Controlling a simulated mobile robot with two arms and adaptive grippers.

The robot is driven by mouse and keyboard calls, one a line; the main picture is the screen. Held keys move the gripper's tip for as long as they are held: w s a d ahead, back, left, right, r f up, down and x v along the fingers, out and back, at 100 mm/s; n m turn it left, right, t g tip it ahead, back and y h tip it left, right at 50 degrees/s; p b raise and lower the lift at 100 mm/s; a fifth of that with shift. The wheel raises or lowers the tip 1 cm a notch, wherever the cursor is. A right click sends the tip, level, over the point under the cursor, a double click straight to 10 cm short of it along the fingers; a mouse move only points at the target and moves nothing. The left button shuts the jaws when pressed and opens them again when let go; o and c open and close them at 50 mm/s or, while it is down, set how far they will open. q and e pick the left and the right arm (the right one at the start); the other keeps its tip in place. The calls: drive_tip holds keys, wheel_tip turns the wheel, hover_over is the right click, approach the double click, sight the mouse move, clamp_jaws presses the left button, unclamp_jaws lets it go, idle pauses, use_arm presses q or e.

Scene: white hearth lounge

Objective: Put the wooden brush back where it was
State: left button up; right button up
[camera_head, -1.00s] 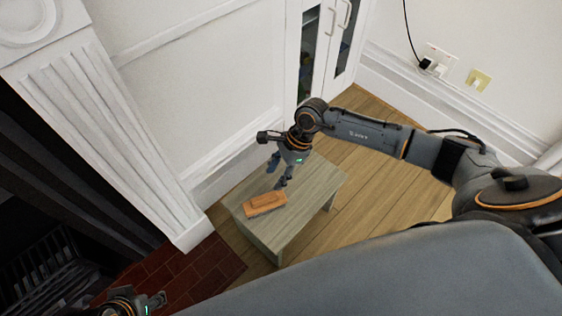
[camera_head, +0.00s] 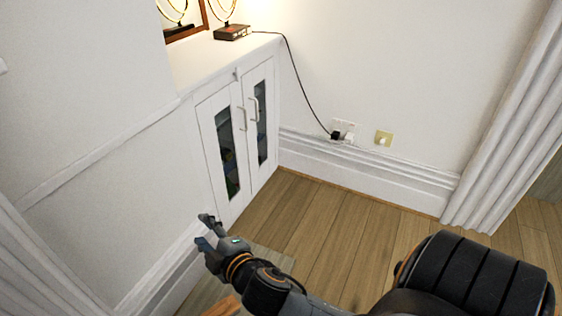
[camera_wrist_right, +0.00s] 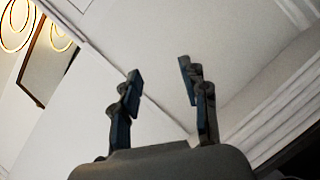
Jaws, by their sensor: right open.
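The wooden brush (camera_head: 222,308) is an orange-brown block at the bottom edge of the head view, partly cut off by the frame and partly behind my right arm. It lies on a low grey-green wooden table (camera_head: 204,292), which is also mostly hidden or cut off. My right gripper (camera_head: 204,231) is open, raised above the table and apart from the brush. In the right wrist view the two fingers (camera_wrist_right: 160,80) are spread with nothing between them. My left gripper is out of view.
A white cabinet (camera_head: 204,132) with two glass doors stands against the wall behind my right gripper. A lamp base (camera_head: 232,32) stands on it, its cord running to a wall socket (camera_head: 343,128).

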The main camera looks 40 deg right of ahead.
drive_tip(key=s+d+f+m+g, duration=0.1)
drive_tip(key=s+f+m+g, duration=0.4)
drive_tip(key=s, duration=0.6)
drive_tip(key=s+d+f+m+g, duration=0.1)
drive_tip(key=s+f+m+g, duration=0.3)
drive_tip(key=s, duration=0.7)
wheel_tip(320, 180, down, 3)
drive_tip(key=g, duration=0.2)
drive_tip(key=shift+m+g, duration=0.3)
drive_tip(key=shift+m, duration=0.1)
drive_tip(key=shift+s+f, duration=0.1)
drive_tip(key=shift+c, duration=0.8)
drive_tip(key=shift+a, duration=0.1)
